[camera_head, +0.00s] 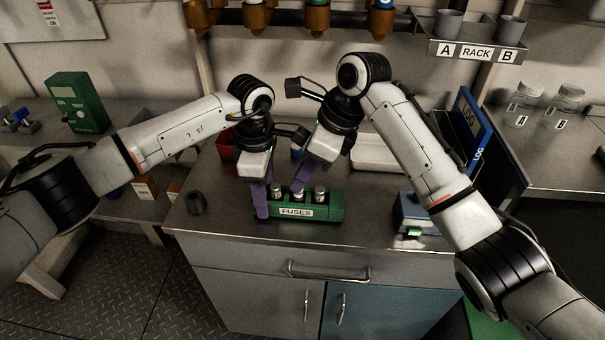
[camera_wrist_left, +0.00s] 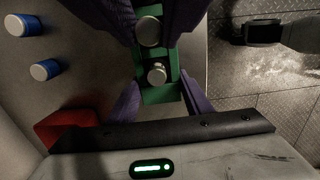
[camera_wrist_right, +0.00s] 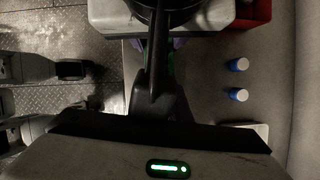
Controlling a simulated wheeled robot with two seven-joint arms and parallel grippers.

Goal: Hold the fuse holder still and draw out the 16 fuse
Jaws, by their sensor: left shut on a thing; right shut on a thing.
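The green fuse holder (camera_head: 334,211), labelled FUSES, stands near the front edge of the steel counter. Several silver-topped fuses sit in it, including a right-hand fuse (camera_head: 320,193); I cannot read their numbers. My left gripper (camera_head: 262,207) is shut on the holder's left end, its purple fingers on either side of the green body (camera_wrist_left: 160,95). My right gripper (camera_head: 299,187) is lowered from above and shut on a fuse near the middle (camera_wrist_left: 148,32). In the right wrist view, my left arm hides most of the holder.
A dark cup-like piece (camera_head: 196,203) stands left of the holder. A blue-grey device (camera_head: 412,215) stands to its right. Behind are a white tray (camera_head: 378,153), a red bin (camera_head: 226,146) and a blue LOG binder (camera_head: 473,128). A rack (camera_head: 470,50) hangs above right.

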